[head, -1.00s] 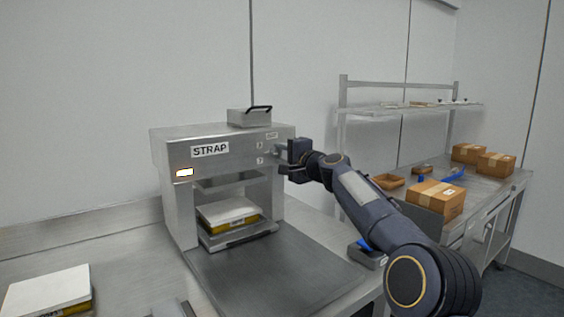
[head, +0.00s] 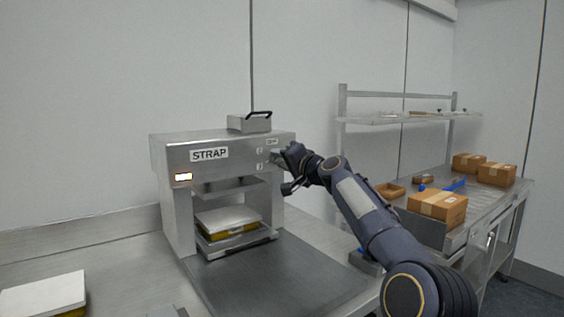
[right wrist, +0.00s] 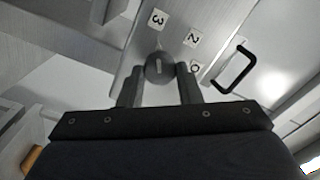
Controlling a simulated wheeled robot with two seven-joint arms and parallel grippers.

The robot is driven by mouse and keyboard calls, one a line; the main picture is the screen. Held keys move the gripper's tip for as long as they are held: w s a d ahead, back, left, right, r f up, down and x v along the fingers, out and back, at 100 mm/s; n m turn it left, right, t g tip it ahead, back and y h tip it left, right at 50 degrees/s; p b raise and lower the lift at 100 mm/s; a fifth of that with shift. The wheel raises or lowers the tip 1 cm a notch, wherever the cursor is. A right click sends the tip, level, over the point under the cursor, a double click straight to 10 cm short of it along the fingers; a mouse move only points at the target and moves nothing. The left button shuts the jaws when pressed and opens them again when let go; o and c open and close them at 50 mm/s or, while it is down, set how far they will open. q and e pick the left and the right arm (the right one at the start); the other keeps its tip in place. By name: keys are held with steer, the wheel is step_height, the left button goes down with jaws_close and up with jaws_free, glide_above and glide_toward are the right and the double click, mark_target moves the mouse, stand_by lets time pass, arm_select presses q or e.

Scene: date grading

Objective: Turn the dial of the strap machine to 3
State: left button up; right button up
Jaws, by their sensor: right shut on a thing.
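The strap machine (head: 165,150) is a grey metal press labelled STRAP on the bench. Its dial (right wrist: 160,69) is a round dark knob in the right wrist view, with a light line on its face and a small tip pointing roughly at the 3 label (right wrist: 156,19). The 2 label (right wrist: 193,40) is to the right of the dial, and a further label below it is partly hidden by a finger. My right gripper (right wrist: 159,90) is shut on the dial, one finger on each side, and looks tilted in the head view. My left gripper is out of view.
A white-topped stack (head: 228,218) lies inside the machine, and another (head: 45,292) is at the bench's left. A grey box with a black handle (head: 249,123) sits on the machine. Cardboard boxes (head: 437,207) stand on the right-hand table.

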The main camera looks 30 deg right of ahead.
steer(key=shift+f, duration=0.15)
steer(key=o, duration=1)
steer(key=s+b, duration=0.1)
steer(key=s, duration=0.4)
steer(key=s+b, duration=0.1)
steer(key=s, duration=0.1)
steer(key=shift+s+d+b, duration=0.3)
steer(key=shift+s, duration=0.05)
